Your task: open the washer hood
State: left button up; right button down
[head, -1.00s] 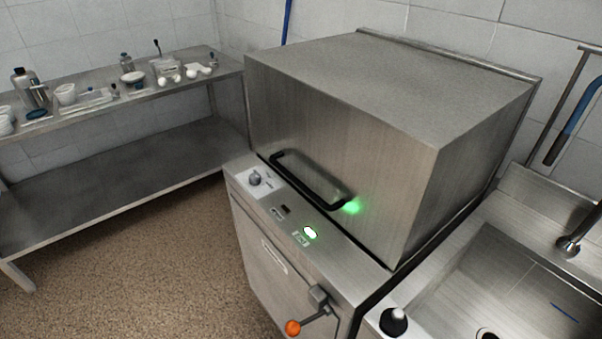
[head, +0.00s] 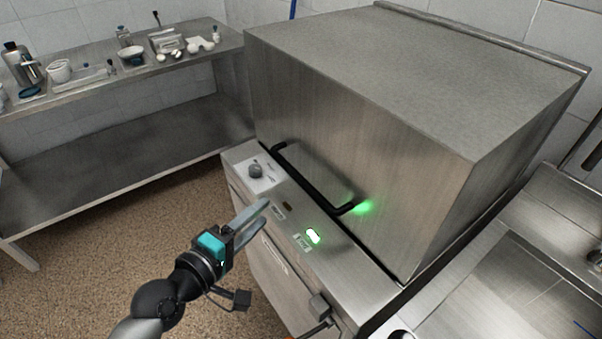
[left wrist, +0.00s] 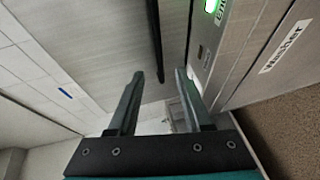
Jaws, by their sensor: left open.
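The washer hood (head: 370,130) is a large brushed-steel box, down on the washer body. Its black bar handle (head: 308,182) runs along the lower front face. In the left wrist view the handle (left wrist: 156,40) is a dark bar beyond the fingertips. My left gripper (head: 256,222) is open and empty, in front of the washer's control panel and below the handle, apart from it. The two fingers (left wrist: 160,75) also show in the left wrist view with a gap between them. My right gripper is in neither view.
The control strip carries a knob (head: 256,171) and a lit green indicator (head: 313,236). A steel sink (head: 500,290) adjoins on the right. A steel shelf table (head: 120,75) with bottles and dishes stands at the left. The floor (head: 90,260) between is clear.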

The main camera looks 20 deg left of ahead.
aim_at(298, 180)
pick_arm(q)
jog(key=b+x, duration=0.1)
jog(key=x, duration=1.4)
jog(key=shift+w+d+r+b, duration=0.1)
jog(key=shift+r+b, duration=0.15)
jog(key=shift+b, duration=0.1)
jog(key=shift+c, duration=0.2)
grip_shut()
dwell(0.8)
